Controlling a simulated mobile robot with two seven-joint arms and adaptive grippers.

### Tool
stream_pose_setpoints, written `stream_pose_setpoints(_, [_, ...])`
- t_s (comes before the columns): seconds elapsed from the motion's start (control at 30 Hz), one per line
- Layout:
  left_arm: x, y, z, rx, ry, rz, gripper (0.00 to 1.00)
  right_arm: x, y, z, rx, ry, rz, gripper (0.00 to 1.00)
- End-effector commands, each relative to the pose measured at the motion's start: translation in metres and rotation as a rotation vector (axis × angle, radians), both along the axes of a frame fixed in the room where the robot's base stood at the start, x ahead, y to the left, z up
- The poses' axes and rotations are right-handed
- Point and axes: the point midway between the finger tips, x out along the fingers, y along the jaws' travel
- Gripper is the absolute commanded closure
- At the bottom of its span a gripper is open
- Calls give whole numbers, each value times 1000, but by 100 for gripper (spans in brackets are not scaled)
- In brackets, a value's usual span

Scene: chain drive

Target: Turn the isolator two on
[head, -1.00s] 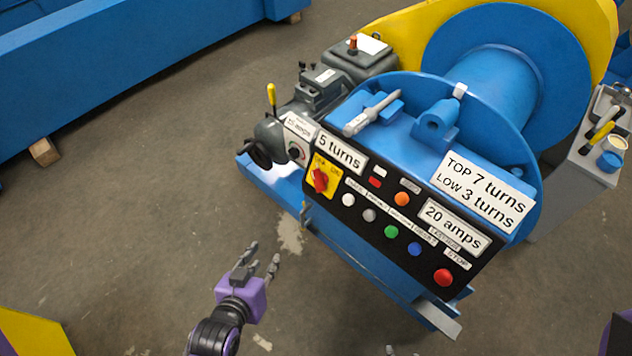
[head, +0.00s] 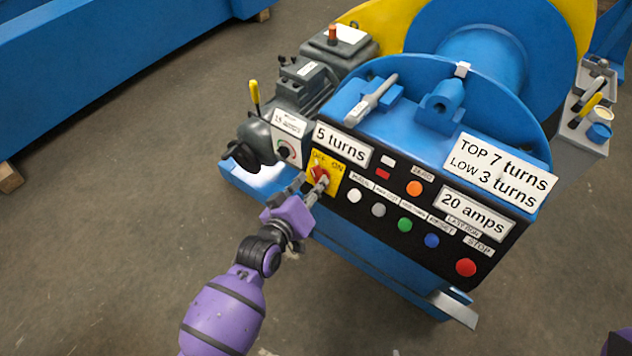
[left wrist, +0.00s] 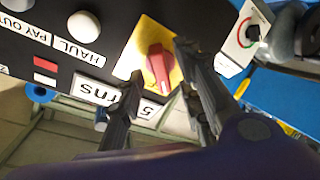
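A red rotary switch (head: 319,174) sits on a yellow plate (head: 328,161) marked OFF and ON, at the left end of the black control panel (head: 350,212). My left gripper (head: 311,185) is at this switch, its fingers apart and partly covering it in the head view. In the left wrist view the red knob (left wrist: 159,70) lies between the open fingers (left wrist: 156,72), beyond their tips. I cannot tell whether either finger touches it. A small grey box with a dial (head: 286,151) is left of the panel. My right gripper is not in view.
Several coloured buttons line the panel, with a red stop button (head: 466,267) at its lower right. A yellow-handled lever (head: 254,93) and a motor (head: 302,85) stand to the left. The floor in front is clear.

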Motion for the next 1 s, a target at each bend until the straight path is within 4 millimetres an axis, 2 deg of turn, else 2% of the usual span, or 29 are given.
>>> stream_pose_setpoints(0.2, [16, -8, -6, 1, 0, 0, 67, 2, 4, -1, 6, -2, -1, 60])
stream_pose_setpoints(0.47, [17, -8, -6, 2, 1, 0, 67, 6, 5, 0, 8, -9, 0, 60])
stream_pose_setpoints(0.73, [17, -8, -6, 2, 1, 0, 100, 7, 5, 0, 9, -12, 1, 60])
stream_pose_setpoints(1.0, [17, -8, -6, 10, -5, -5, 100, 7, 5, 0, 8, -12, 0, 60])
